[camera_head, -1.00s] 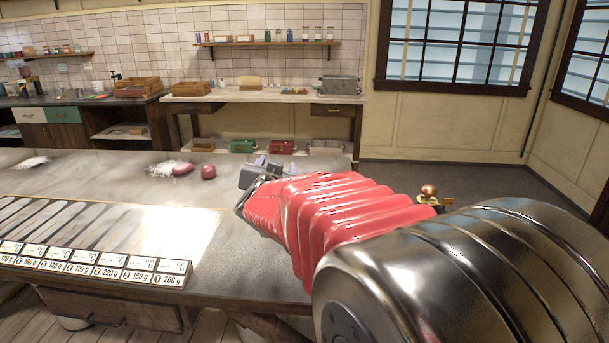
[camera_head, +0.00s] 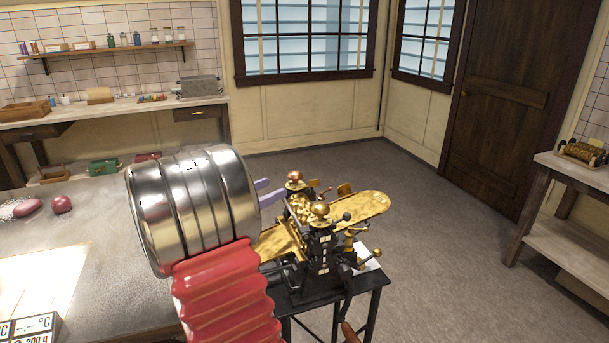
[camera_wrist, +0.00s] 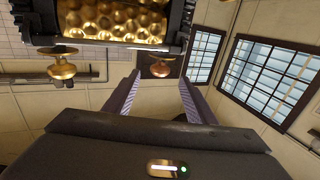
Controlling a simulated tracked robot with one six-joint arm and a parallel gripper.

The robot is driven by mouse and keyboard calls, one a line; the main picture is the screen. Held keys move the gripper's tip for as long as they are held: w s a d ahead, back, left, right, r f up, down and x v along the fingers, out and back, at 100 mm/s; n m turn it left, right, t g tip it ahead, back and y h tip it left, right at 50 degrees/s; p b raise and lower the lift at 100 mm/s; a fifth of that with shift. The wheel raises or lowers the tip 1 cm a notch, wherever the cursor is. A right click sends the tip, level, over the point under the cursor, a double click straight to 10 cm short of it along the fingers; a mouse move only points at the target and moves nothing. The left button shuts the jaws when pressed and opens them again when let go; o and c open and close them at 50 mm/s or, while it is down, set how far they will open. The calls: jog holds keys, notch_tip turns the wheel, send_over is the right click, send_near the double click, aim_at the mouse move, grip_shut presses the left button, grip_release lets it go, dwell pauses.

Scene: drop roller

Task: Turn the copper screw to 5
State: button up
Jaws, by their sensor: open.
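The drop roller machine (camera_head: 325,262) stands on a small black stand, with gold dimpled rollers and gold trays. The copper screw (camera_head: 294,177) has a round reddish knob on its far side; a yellower brass knob (camera_head: 320,209) sits nearer. Any number at the copper screw is unreadable. My gripper (camera_head: 277,188) is open and empty, its pale purple fingers just left of the copper screw. In the wrist view, the copper screw (camera_wrist: 162,68) shows between and slightly beyond the fingertips (camera_wrist: 159,79). The brass knob (camera_wrist: 62,70) is left of them. I see no contact.
A worktable (camera_head: 110,240) with red lumps (camera_head: 62,204) lies left, partly behind my arm. Brass side handles and cranks (camera_head: 372,253) stick out from the machine. A side table (camera_head: 560,220) with another roller stands right. The floor between is clear.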

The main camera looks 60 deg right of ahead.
aim_at(298, 172)
jog(key=x, duration=1.3)
jog(key=shift+s+d, duration=0.15)
jog(key=shift+d, duration=0.2)
jog(key=shift+c, duration=0.2)
jog(key=c, duration=1)
jog(key=shift+n+t, duration=0.4)
jog(key=shift+t, duration=0.2)
jog(key=shift+w+n+t+h, duration=0.15)
jog(key=shift+w+n+t, duration=0.25)
jog(key=shift+n+t, duration=0.95)
jog(key=shift+w+n+t+h, duration=0.3)
jog(key=shift+n+t, duration=0.5)
jog(key=shift+t, duration=1.1)
jog(key=shift+w+n+t+h, duration=0.1)
jog(key=shift+w+n+t, duration=0.4)
jog(key=shift+n+t, duration=0.85)
jog(key=shift+t, duration=0.5)
